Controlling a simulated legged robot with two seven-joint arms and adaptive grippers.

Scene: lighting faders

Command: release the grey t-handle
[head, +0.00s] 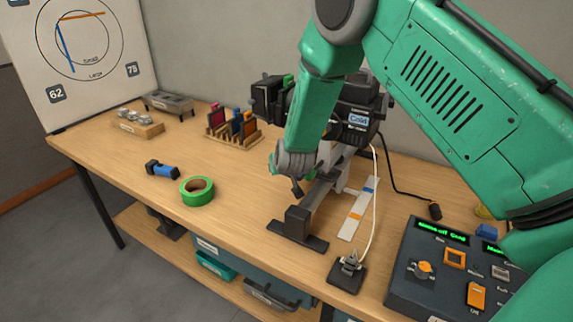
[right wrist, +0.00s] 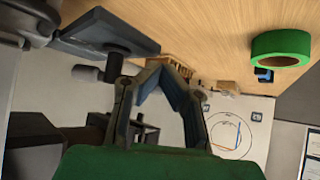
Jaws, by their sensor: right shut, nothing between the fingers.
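I cannot pick out a grey t-handle with certainty. A small grey metal fitting (head: 350,263) stands on a black base near the table's front edge, with a pale cable rising from it; I cannot tell whether it is the handle. My right gripper (head: 298,190) points down in front of a black lamp (head: 358,122) labelled "Cold", above the dark foot (head: 298,236) of its stand. In the right wrist view its fingers (right wrist: 164,67) are closed with nothing between them. My arm hides part of the lamp and stand. My left gripper is not in view.
A green tape roll (head: 197,191) and a blue-black tool (head: 162,169) lie left on the table. A wooden rack (head: 233,137) stands behind them. A control console (head: 455,265) fills the right front. A marked strip (head: 358,210) lies beside the stand.

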